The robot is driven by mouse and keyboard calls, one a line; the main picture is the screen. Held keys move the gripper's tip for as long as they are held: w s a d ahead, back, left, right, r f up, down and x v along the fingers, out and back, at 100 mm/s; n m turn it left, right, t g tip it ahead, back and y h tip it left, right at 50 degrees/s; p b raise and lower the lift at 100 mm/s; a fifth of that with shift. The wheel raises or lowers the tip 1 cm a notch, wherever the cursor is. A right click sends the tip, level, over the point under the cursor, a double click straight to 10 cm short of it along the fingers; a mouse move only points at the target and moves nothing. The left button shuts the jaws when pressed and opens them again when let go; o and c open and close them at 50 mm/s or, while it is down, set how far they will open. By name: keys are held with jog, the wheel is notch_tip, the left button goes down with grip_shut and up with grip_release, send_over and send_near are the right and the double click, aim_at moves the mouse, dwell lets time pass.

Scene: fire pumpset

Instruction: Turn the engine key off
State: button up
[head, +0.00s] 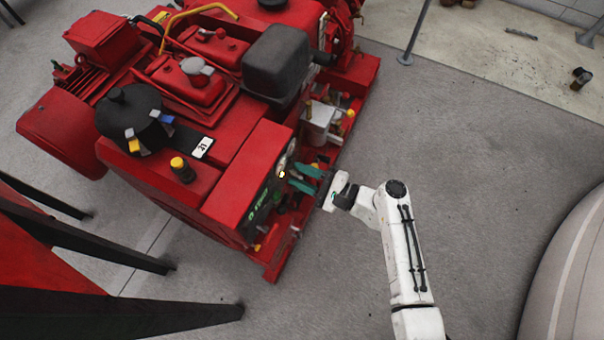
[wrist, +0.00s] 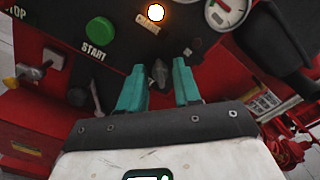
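The engine key (wrist: 159,72) is a small dark grey key or knob on the black control panel (wrist: 118,30), seen in the wrist view between my fingertips. My gripper (wrist: 159,85) has two teal fingers, open, one on each side of the key with a gap to it. In the head view my gripper (head: 306,178) reaches the panel end of the red pumpset (head: 235,170) from the right. The key itself cannot be made out in the head view.
A green START button (wrist: 101,58) is left of the key, with a lit orange CHARGE lamp (wrist: 154,12) above. A gauge (wrist: 226,12) and a black hose (wrist: 280,38) are at right. A metal lever (wrist: 48,60) is at left. Grey floor (head: 480,150) is clear right of the pumpset.

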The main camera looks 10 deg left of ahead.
grip_shut()
dwell(0.3)
jog(key=shift+n+b, duration=0.3)
jog(key=shift+b, duration=0.05)
jog(key=shift+a+n+b, duration=0.1)
jog(key=shift+n+b, duration=3.4)
jog(key=shift+n, duration=0.6)
jog(key=shift+r, duration=0.1)
